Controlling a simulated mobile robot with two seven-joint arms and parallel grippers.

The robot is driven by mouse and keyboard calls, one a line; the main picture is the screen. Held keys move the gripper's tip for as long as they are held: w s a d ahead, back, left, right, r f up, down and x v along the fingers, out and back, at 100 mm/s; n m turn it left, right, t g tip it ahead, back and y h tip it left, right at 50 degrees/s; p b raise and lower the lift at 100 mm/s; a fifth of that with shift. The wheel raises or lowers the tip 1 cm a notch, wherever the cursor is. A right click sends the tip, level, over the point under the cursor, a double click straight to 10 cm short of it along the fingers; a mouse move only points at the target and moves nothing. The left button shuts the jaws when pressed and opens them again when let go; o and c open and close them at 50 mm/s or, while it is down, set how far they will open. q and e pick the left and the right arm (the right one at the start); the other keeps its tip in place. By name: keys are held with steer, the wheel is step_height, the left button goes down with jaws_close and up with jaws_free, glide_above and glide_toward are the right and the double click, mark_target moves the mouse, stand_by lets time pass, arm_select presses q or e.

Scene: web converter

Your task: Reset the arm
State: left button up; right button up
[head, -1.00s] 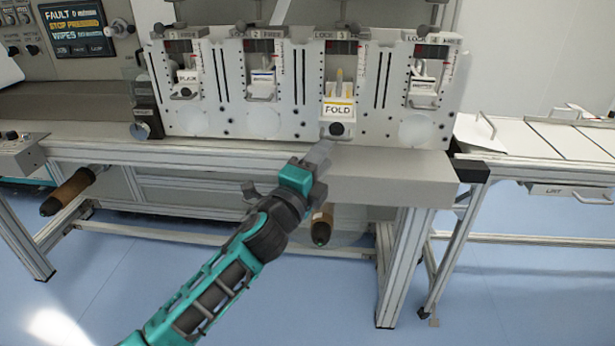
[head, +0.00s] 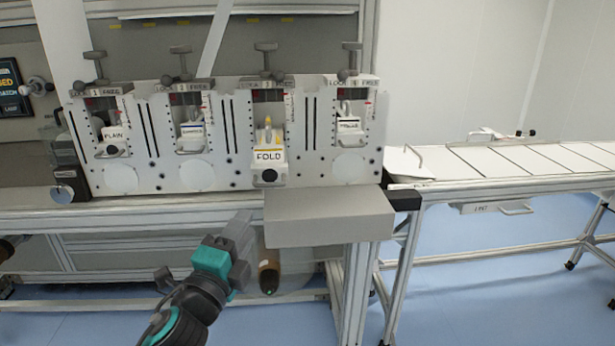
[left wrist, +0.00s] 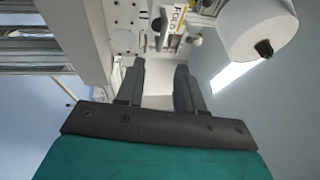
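My left gripper (head: 238,228) is in the lower middle of the head view, its arm coming up from the bottom edge. It is below the FOLD unit (head: 268,157) and in front of the machine's frame. In the left wrist view the two fingers (left wrist: 158,78) stand apart with nothing seen held between them. The FOLD label (left wrist: 179,18) shows beyond them at the top. My right gripper is not in view.
A white panel (head: 217,160) carries several labelled units, including PLAIN (head: 114,137). A grey box (head: 328,217) juts out below it. A brown roll (head: 268,272) hangs under the frame near the gripper. A conveyor table (head: 510,160) extends right. Blue floor lies open at right.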

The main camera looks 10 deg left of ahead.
arm_select(q)
steer(key=s+d+f+n+g, duration=0.1)
steer(key=s+f+n+g, duration=0.3)
steer(key=s+f+n, duration=0.4)
steer(key=s+d+f+n+g, duration=0.1)
steer(key=s+f+n+g, duration=0.4)
steer(key=f, duration=1.4)
steer(key=s+n, duration=0.4)
steer(key=s, duration=0.3)
steer(key=shift+s+d+f, duration=0.15)
steer(key=shift+s+f, duration=0.1)
steer(key=shift+f, duration=0.15)
